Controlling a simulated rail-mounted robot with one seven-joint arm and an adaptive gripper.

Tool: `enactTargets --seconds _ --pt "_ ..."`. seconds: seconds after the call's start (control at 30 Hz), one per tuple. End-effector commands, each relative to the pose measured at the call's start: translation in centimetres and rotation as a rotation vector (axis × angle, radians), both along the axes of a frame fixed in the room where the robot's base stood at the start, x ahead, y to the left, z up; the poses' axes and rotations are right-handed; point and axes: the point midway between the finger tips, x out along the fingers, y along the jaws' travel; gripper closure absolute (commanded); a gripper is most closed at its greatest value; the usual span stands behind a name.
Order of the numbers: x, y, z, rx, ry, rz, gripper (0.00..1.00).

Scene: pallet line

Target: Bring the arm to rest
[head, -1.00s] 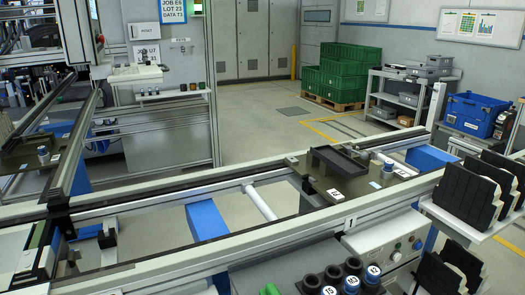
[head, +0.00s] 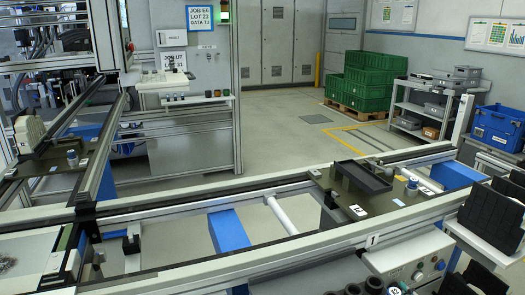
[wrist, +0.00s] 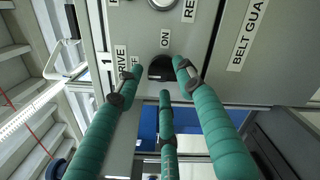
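My gripper (wrist: 160,75) shows only in the wrist view, with three green padded fingers reaching toward a grey control panel (wrist: 212,65). Its fingertips are spread around a black knob (wrist: 161,68) on the panel, with small gaps visible beside the knob. I cannot tell whether any tip touches it. The gripper is open and holds nothing. The labels by the knob read ON and, partly covered, DRIVE and OFF. My arm and gripper are not seen in the head view.
The conveyor (head: 180,212) crosses the head view. A pallet carrying a black tray (head: 362,178) sits on it at right. Black holders (head: 490,215) stand at the right edge. Green crates (head: 368,85) and a grey shelf cart (head: 430,105) stand behind, with open floor before them.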

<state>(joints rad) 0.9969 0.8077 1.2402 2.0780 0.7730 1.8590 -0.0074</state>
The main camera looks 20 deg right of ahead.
Motion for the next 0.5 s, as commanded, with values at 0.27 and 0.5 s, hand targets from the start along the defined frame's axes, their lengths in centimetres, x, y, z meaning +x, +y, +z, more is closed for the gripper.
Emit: enactTargets --seconds 0.27,0.5 --pt "-0.02 -0.07 0.1 0.306 -0.007 0.001 0.62" --pt "0.0 -0.08 0.09 0.404 -0.009 0.003 0.62"
